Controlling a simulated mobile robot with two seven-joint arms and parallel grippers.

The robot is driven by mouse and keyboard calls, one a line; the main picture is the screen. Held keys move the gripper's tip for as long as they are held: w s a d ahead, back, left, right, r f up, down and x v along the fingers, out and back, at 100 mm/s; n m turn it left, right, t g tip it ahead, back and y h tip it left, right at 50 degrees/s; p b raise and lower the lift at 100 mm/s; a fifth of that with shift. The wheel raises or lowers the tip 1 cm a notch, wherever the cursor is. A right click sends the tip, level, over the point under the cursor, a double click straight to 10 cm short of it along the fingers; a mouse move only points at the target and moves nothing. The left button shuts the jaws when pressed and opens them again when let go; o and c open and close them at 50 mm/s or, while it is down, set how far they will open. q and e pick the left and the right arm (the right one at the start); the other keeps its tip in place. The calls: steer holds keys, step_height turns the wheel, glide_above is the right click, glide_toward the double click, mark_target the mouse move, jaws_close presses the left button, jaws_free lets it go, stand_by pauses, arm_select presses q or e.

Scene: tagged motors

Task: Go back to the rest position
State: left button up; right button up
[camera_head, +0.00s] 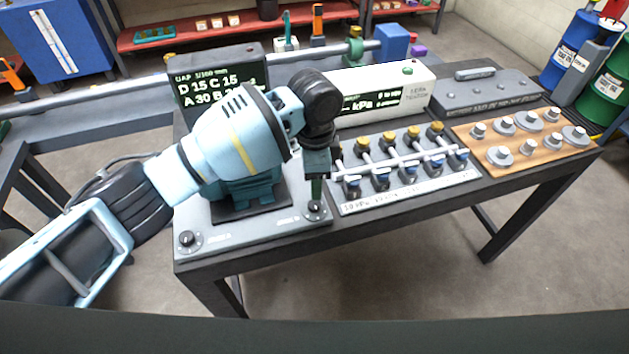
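My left arm comes in from the left and reaches over a teal motor (252,190) on a grey plate (262,232) at the left end of the table. My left gripper (316,200) points down at a black knob (316,209) on the plate's right front corner. Its fingertips are at or just above the knob; I cannot tell whether they touch it. The fingers overlap in this view, so their opening is hidden. A similar knob (187,239) sits at the left front corner. My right gripper is not in view.
Behind the motor stands a dark display (190,88), partly covered by my arm. To the right are a white kPa unit (420,90), a valve manifold (405,170), a wooden board (545,145) with several metal weights, and a grey case (485,92). Floor shows beyond the table's right end.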

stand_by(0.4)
arm_select(q)
steer(key=s+f+n+h, duration=0.5)
steer(key=s+f, duration=0.7)
steer(key=s, duration=0.4)
steer(key=s+a+f+n+t+y, duration=0.15)
steer(key=s+a+n, duration=0.35)
steer(key=s+a, duration=0.55)
steer(key=s+a+f+n+y, duration=0.25)
steer(key=s+a+n, duration=0.25)
steer(key=s+a, duration=0.6)
steer(key=w+d+f+t+h, duration=0.1)
steer(key=w+f+t, duration=0.6)
steer(key=f, duration=0.2)
steer(key=shift+d+f, duration=0.15)
steer(key=shift+d, duration=0.2)
steer(key=shift+w+t, duration=0.1)
steer(key=shift+t, duration=0.15)
